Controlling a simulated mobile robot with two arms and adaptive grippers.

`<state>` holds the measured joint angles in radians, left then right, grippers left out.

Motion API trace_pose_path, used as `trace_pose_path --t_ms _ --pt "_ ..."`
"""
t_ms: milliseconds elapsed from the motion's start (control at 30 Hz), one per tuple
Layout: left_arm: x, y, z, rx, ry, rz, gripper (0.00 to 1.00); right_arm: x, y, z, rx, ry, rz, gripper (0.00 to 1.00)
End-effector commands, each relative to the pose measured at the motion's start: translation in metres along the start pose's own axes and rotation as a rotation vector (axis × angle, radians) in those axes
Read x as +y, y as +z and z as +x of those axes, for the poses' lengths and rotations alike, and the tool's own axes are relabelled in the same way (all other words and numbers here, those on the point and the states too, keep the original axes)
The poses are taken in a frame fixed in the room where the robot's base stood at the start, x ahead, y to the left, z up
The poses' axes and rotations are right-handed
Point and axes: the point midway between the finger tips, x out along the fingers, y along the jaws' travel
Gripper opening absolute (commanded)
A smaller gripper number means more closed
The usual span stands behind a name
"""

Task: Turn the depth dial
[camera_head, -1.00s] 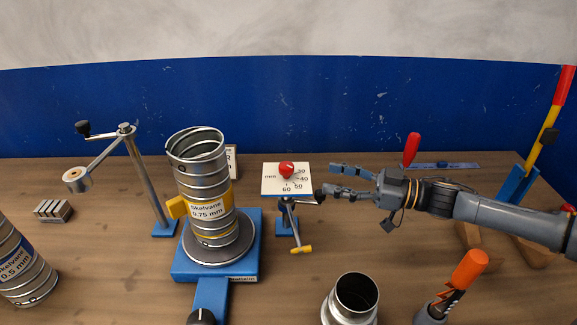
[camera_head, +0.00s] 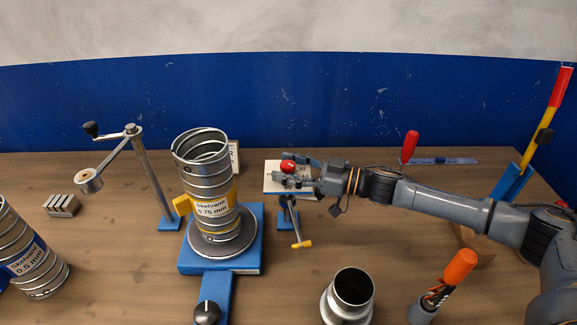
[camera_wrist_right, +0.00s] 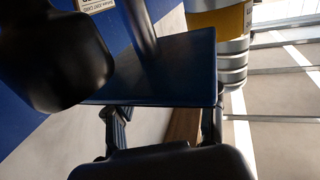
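The depth dial is a red round knob (camera_head: 288,166) on a white scale plate (camera_head: 275,188) marked in mm, on a blue stand behind the work table's middle. My right gripper (camera_head: 282,167) reaches in from the right in the head view. Its two fingers are apart, one behind and one in front of the knob, which shows between their tips. Contact cannot be told. The fingers and hand cover much of the scale numbers. In the right wrist view the dark finger pads (camera_wrist_right: 115,110) stand wide apart and the knob is not visible. My left gripper is not in view.
A banded metal duct (camera_head: 207,190) stands on a blue turntable base (camera_head: 222,264) left of the dial. A small crank with a yellow handle (camera_head: 301,244) sits below the scale. A crank post (camera_head: 143,170) stands left; an open metal collar (camera_head: 350,297) stands in front.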

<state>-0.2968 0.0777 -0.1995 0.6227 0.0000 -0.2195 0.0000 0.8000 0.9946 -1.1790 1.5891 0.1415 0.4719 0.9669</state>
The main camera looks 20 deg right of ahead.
Motion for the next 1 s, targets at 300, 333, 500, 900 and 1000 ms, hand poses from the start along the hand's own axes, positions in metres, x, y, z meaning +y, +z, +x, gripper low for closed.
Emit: trace_pose_path --t_ms 300,333,500,900,1000 --pt "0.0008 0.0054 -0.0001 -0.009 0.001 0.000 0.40 0.0000 -0.0003 -0.0003 0.001 0.000 0.000 0.00" --pt "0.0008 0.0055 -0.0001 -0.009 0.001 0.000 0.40 0.0000 -0.0004 -0.0003 0.001 0.000 0.000 0.00" --pt "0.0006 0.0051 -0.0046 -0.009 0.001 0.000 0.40 -0.0015 -0.0013 0.0003 0.004 0.043 0.003 0.00" --pt "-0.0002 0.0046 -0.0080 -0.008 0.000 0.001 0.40 -0.0003 -0.0013 0.0000 0.003 0.175 0.001 0.00" --pt "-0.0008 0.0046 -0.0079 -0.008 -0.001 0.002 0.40 0.0000 -0.0016 0.0001 0.003 0.175 0.000 0.00"
